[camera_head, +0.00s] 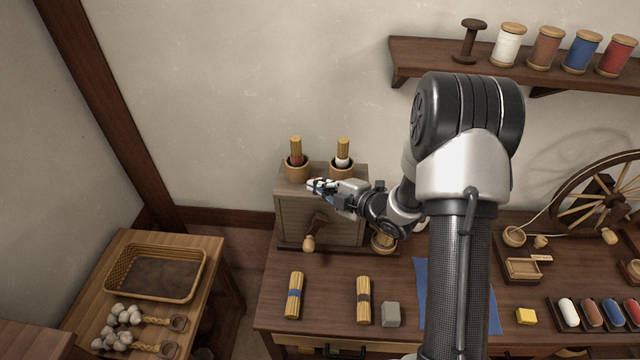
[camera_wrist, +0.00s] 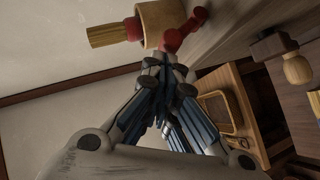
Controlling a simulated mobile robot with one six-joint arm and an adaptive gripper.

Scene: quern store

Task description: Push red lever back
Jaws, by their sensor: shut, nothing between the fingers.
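The red lever (camera_wrist: 184,34) shows at the top of the wrist view, with a rounded knob at its end, beside a wooden cup (camera_wrist: 160,22). In the head view I cannot make the lever out clearly; my gripper covers that part. It sits on the wooden box (camera_head: 296,222) with the crank. My gripper (camera_head: 323,186) is over the top of this box, below the two cups. In the wrist view the fingertips (camera_wrist: 167,70) are together, empty, and just short of the lever. I cannot tell whether they touch it.
Cups holding a red-banded bundle (camera_head: 296,150) and a white-banded bundle (camera_head: 343,150) stand close behind my gripper. The box's crank handle (camera_head: 309,243) sticks out in front. More bundles, a grey block (camera_head: 391,314) and a blue cloth (camera_head: 422,285) lie on the bench. A wall stands behind.

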